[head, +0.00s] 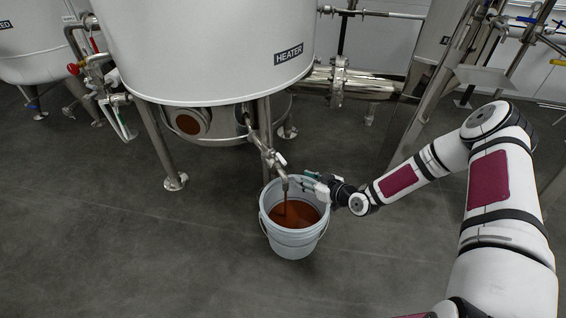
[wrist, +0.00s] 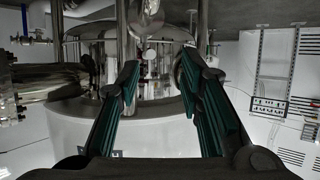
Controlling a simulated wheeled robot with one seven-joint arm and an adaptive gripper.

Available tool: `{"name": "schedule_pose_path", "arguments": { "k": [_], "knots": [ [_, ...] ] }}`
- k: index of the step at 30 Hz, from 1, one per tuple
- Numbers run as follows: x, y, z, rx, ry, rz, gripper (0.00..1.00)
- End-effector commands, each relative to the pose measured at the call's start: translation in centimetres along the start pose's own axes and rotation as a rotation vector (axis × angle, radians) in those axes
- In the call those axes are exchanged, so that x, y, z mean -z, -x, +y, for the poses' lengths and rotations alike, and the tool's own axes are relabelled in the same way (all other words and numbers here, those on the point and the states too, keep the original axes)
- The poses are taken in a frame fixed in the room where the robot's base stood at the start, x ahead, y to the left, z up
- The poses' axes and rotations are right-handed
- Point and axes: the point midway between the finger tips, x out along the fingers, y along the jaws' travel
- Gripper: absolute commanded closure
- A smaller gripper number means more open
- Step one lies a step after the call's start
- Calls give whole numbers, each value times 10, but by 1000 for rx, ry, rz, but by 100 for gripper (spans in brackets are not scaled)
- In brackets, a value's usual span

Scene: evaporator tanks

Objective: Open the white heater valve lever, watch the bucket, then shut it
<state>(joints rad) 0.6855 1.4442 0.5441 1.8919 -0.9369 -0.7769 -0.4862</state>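The white heater valve lever (head: 281,159) is on the outlet pipe under the heater tank (head: 200,45). Brown liquid runs from the spout (head: 285,185) into the white bucket (head: 292,240), which stands upright on the floor. A pool of brown liquid shows inside the bucket, below its rim. My gripper (head: 306,180) is just right of the spout, over the bucket's back rim and lower than the lever. In the wrist view, my gripper (wrist: 158,78) has its two teal-padded fingers spread with nothing held between them. I cannot clearly make out the lever there.
Tank legs (head: 165,145) stand left of the bucket. A second tank (head: 35,45) with pipes and a red-knobbed valve is at the far left. Steel piping (head: 340,80) and a metal frame stand behind my arm. The floor in front is clear.

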Motion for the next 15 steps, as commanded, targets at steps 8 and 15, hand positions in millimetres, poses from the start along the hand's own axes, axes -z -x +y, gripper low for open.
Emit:
{"name": "schedule_pose_path", "arguments": {
  "k": [8, 15],
  "knots": [
    [-22, -11, -12, -130, -124, 291, 66],
    [-26, -9, -13, -196, -160, 391, 66]
  ]
}}
